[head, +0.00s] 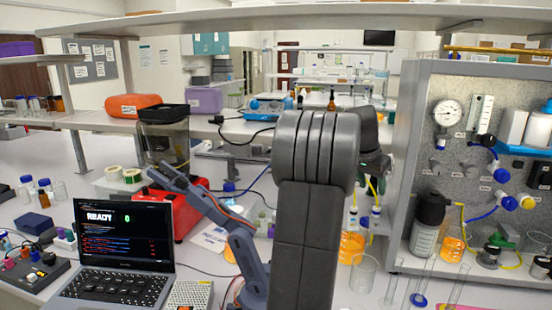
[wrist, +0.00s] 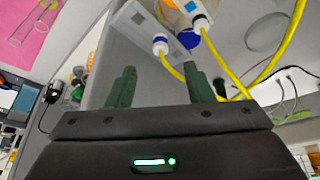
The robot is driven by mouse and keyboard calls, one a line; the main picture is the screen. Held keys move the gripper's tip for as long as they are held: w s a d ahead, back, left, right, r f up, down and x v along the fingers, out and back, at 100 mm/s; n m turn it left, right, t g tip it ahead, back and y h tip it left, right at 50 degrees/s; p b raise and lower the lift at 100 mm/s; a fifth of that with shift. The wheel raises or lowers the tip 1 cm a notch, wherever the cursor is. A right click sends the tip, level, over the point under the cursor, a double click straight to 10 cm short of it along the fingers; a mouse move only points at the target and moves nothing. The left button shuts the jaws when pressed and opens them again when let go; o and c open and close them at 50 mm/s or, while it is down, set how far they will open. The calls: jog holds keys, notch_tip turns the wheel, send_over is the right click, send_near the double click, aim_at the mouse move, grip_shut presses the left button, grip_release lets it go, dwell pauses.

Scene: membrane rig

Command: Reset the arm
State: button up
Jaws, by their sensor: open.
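My arm rises through the middle of the head view, its thick dark grey links bent over at the top and reaching away over the bench. Beyond the fingers are a yellow tube (wrist: 270,62) and a blue-and-white fitting (wrist: 187,38). I cannot tell whether a finger touches the tube.
The rig panel (head: 413,130) with a gauge (head: 447,113) stands at right. An orange-filled beaker (head: 351,246), an empty beaker (head: 363,274) and a cylinder (head: 420,283) stand near my arm. A laptop (head: 124,240), a slate-blue jointed arm (head: 245,250) and a red device (head: 183,212) are left. A shelf (head: 300,18) crosses above.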

aim_at(375, 209)
jog(key=p+x, duration=0.1)
jog(key=x, duration=0.9)
jog(key=shift+w+d+f+p, duration=0.1)
jog(key=shift+d+f+p, duration=0.1)
jog(key=shift+f+p, duration=0.15)
notch_tip(375, 209, up, 10)
jog(key=p, duration=0.6)
jog(key=shift+f+p, duration=0.15)
jog(key=shift+p, duration=0.2)
jog(key=shift+a, duration=0.1)
